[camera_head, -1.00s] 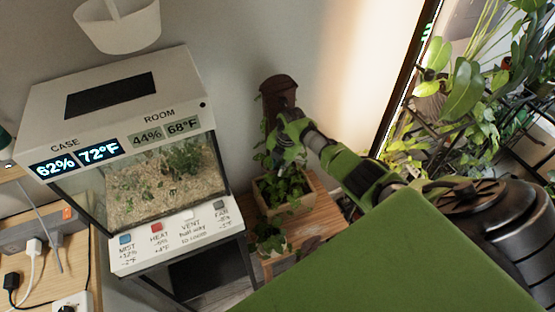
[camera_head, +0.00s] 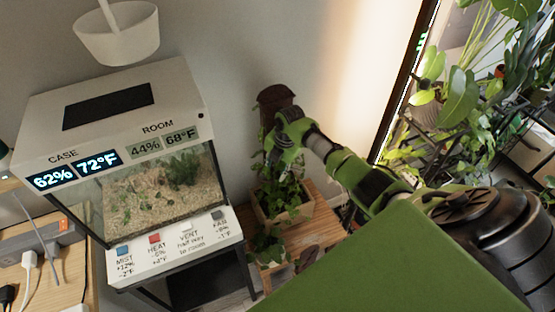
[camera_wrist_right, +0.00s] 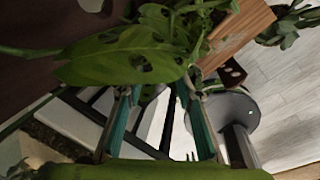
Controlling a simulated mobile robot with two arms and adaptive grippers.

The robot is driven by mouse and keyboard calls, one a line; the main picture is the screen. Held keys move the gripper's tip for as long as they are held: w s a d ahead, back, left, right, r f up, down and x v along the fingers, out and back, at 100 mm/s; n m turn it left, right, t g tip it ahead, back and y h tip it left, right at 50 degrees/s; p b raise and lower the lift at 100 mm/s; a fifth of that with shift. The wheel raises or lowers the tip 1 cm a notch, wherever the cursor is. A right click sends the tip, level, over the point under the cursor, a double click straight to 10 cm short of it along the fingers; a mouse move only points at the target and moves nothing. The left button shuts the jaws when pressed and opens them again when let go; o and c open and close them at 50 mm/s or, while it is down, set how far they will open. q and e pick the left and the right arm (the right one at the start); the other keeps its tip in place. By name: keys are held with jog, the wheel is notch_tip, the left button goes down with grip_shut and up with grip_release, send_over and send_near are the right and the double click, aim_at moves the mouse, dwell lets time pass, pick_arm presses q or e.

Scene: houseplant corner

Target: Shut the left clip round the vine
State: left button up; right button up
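The vine (camera_head: 288,190) grows in a wooden planter box (camera_head: 292,215) in front of a brown post (camera_head: 275,98). My right gripper (camera_head: 272,150) is at the upper part of the vine, close to the post. In the right wrist view, its two teal fingers (camera_wrist_right: 160,92) are apart, with a gap between them and nothing clearly held. A large holed leaf (camera_wrist_right: 122,58) and stems lie just beyond the fingertips and cover part of the view. I cannot make out the left clip in either view. My left gripper is not in view.
The planter stands on a wooden stand (camera_head: 318,226). A white glass-fronted case (camera_head: 120,95) stands to the left, with a white hanging pot (camera_head: 117,40) above it. A wooden table (camera_head: 60,290) with plugs is at the lower left. More plants (camera_head: 460,95) stand at the right.

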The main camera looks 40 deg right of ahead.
notch_tip(320, 180, up, 7)
jog(key=s, duration=0.1)
jog(key=shift+d+r, duration=0.15)
jog(key=shift+r, duration=0.05)
jog(key=shift+s, duration=0.1)
